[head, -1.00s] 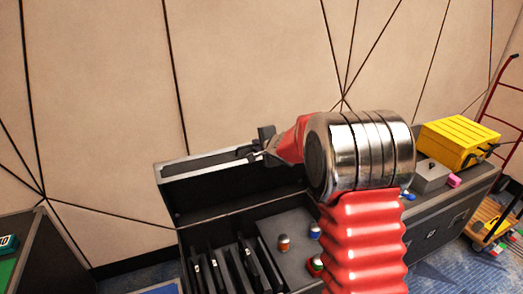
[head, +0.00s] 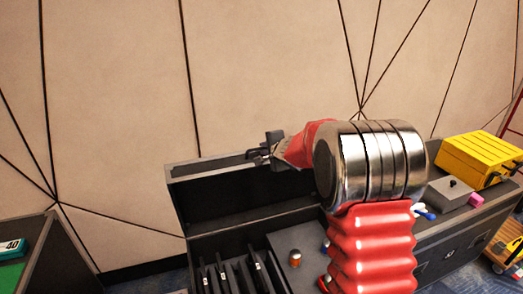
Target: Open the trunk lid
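The black trunk (head: 201,243) stands against the wall with its lid (head: 228,195) raised, standing roughly upright and leaning back at the rear. My gripper (head: 262,155) is at the lid's top edge, right of its middle. Its dark fingers are small in the view, and I cannot tell whether they grip the edge or only touch it. My red and metal arm hides the right part of the lid and trunk.
Dark upright panels (head: 232,275) and an orange-and-white can (head: 295,258) are in the trunk. A yellow case (head: 480,157), a grey box (head: 450,192) and a pink block (head: 476,199) sit at right. Another dark case (head: 62,262) stands at left. The wall is close behind the lid.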

